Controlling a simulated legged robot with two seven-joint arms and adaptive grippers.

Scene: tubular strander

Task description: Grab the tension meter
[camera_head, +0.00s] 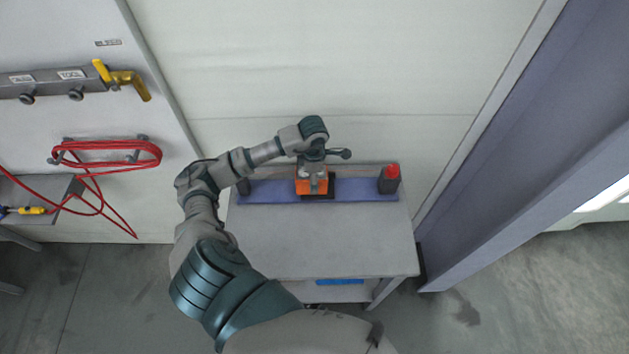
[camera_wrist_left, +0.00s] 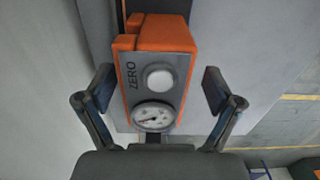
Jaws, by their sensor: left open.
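The tension meter (camera_head: 312,185) is an orange and grey device on the blue strip at the back of the grey table. In the left wrist view the tension meter (camera_wrist_left: 158,75) shows a grey face marked ZERO, a round white button and a dial gauge. My left gripper (camera_wrist_left: 158,90) is open, with one finger on each side of the meter and a visible gap to each. In the head view my left gripper (camera_head: 313,168) is over the meter and partly hides it. Whether the fingers are level with the meter's body is hard to tell. My right gripper is not in view.
The grey table (camera_head: 320,240) has a clear front surface. A black holder with a red top (camera_head: 390,177) stands at the right end of the blue strip (camera_head: 358,190). A wall is close behind. Red hose (camera_head: 110,152) and a yellow valve (camera_head: 125,80) hang at left.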

